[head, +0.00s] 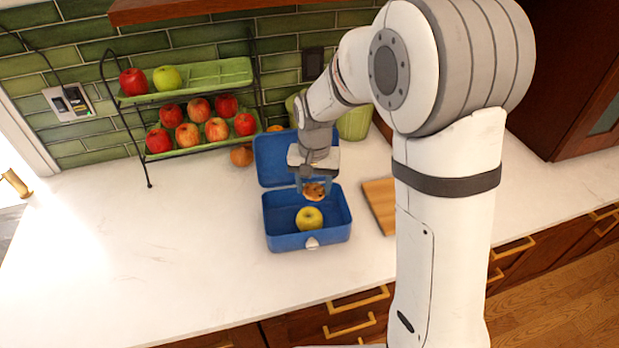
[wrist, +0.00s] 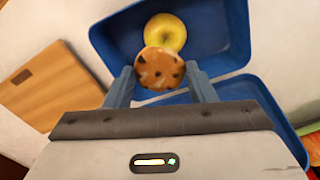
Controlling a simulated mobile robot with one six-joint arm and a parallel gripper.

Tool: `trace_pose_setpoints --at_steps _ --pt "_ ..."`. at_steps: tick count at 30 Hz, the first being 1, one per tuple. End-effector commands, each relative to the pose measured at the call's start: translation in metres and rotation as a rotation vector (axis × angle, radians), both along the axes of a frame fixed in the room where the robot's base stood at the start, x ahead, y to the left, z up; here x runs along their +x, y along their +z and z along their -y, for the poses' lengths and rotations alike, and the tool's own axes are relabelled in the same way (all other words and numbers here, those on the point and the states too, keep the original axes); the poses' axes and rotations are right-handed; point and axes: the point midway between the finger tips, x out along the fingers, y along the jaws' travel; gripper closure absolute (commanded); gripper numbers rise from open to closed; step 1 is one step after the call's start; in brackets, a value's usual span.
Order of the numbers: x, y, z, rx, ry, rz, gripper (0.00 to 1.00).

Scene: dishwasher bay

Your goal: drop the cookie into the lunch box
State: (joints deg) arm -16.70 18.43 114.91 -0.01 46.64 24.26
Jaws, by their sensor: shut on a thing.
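The cookie (head: 314,191) is round and brown with dark chips. My gripper (head: 313,186) is shut on it and holds it above the open blue lunch box (head: 283,242). In the wrist view the cookie (wrist: 160,69) sits between the two fingers of my gripper (wrist: 161,82). The lunch box (wrist: 222,32) shows beneath it there. A yellow-green apple (head: 309,218) lies in the box, in front of the cookie in the head view. The cookie partly covers the apple (wrist: 166,32) in the wrist view. The raised lid (head: 270,158) is partly hidden behind my gripper.
A two-tier rack (head: 187,97) with several apples stands at the back left against green tiles. A wooden board (head: 380,205) lies right of the box. A green canister (head: 354,124) stands behind my gripper. The white counter is clear left of the box.

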Motion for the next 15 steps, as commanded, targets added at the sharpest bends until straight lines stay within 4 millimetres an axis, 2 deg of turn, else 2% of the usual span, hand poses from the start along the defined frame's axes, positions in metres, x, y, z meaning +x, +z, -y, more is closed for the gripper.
trace_pose_setpoints --at_steps 9,15 --pt "-0.002 -0.04 -0.005 -0.001 0.012 -0.002 0.56" --pt "-0.002 -0.054 -0.006 -0.001 0.014 -0.001 0.56"
